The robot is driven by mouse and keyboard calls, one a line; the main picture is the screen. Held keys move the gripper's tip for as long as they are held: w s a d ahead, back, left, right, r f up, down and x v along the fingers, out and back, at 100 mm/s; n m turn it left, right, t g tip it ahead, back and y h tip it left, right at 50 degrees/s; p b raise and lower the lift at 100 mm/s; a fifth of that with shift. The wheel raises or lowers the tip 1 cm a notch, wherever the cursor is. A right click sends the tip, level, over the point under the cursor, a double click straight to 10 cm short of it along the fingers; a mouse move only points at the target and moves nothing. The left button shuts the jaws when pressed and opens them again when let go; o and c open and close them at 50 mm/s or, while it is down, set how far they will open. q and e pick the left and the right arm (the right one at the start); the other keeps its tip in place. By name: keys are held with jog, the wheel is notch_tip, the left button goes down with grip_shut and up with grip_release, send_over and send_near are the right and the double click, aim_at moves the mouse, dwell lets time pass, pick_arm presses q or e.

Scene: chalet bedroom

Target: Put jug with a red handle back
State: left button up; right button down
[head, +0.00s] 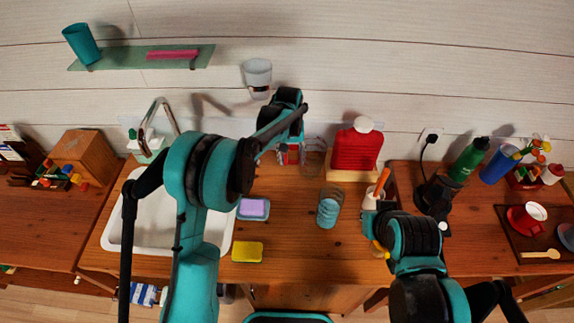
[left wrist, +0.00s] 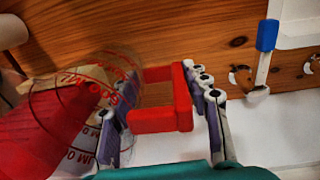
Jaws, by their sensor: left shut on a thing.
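The jug with a red handle is clear with red markings (left wrist: 85,105). It shows large at the left of the left wrist view, and in the head view (head: 314,158) it stands out faintly in front of the back wall, left of a red object. My left gripper (head: 290,152) is shut on its red handle; in the left wrist view the handle (left wrist: 182,100) lies between the two fingers. I cannot tell whether the jug's base touches the counter. My right arm reaches in at the right; its fingers are not clearly seen beneath the arm.
A red object on a wooden stand (head: 354,150) is right of the jug. A striped blue glass (head: 328,211), yellow sponge (head: 248,252) and purple sponge (head: 254,208) are in front. The white sink (head: 150,236) is left. A shelf (head: 128,60) and a wall cup (head: 257,74) are above.

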pick_arm(q)
jog(key=w+f, duration=0.1)
jog(key=f, duration=0.1)
jog(key=w+a+f+b, duration=0.1)
jog(key=f, duration=0.1)
jog(key=w+a+f, duration=0.1)
jog(key=f, duration=0.1)
jog(key=shift+a, duration=0.2)
jog(key=shift+w+f, duration=0.1)
jog(key=shift+f, duration=0.15)
jog(key=shift+f+b, duration=0.15)
jog(key=shift+b, duration=0.3)
jog(key=o, duration=1.5)
jog(key=shift+c, duration=0.2)
